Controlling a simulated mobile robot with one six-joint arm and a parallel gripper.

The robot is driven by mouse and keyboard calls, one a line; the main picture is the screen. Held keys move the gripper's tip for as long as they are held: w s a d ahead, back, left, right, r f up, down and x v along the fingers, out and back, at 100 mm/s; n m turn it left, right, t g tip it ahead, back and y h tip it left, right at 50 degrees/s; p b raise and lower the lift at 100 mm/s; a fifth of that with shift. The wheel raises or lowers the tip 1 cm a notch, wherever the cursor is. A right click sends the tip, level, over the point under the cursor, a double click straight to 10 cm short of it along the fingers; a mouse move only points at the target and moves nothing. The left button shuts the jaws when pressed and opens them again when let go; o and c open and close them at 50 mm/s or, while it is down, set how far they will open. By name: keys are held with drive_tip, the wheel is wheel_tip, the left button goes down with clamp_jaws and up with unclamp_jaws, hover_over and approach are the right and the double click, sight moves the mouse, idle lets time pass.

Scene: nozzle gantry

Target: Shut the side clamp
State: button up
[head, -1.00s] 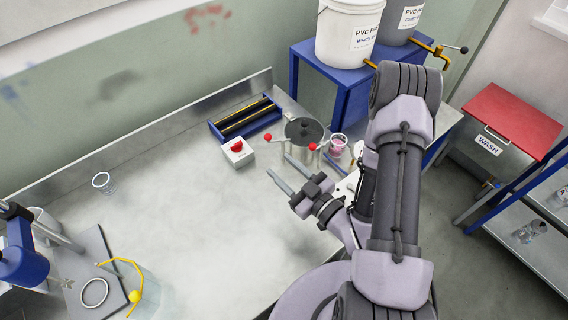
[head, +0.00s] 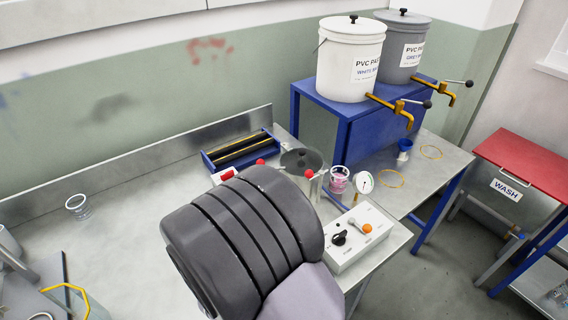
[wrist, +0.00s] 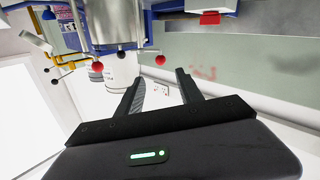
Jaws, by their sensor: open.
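A metal cylinder (head: 312,184) with a dark top stands at the back of the bench. Two red ball-ended handles show beside it, one on its left (head: 260,162) and one on its front (head: 308,173). I cannot tell for sure which belongs to the side clamp. The wrist view shows the cylinder (wrist: 112,22) upside down, with red balls at its left (wrist: 97,66) and right (wrist: 160,60). My gripper (wrist: 161,88) is open and empty. The right ball appears just past the gap between its fingertips, apart from them. In the head view my arm hides the gripper.
A blue tray (head: 217,160) and a red button, seen in the wrist view (wrist: 209,19), are close to the cylinder. A pink-filled cup (head: 339,181), a dial gauge (head: 364,183) and a control box (head: 352,254) stand to the right. Two paint buckets are behind. The left bench is mostly clear.

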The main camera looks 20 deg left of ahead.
drive_tip(key=w+a+b, duration=0.1)
drive_tip(key=w+a, duration=0.1)
drive_tip(key=w, duration=1.3)
drive_tip(key=shift+w+a+b, duration=0.3)
drive_tip(key=shift+w+b, duration=0.05)
drive_tip(key=shift+b, duration=0.05)
drive_tip(key=shift+c, duration=0.4)
clamp_jaws()
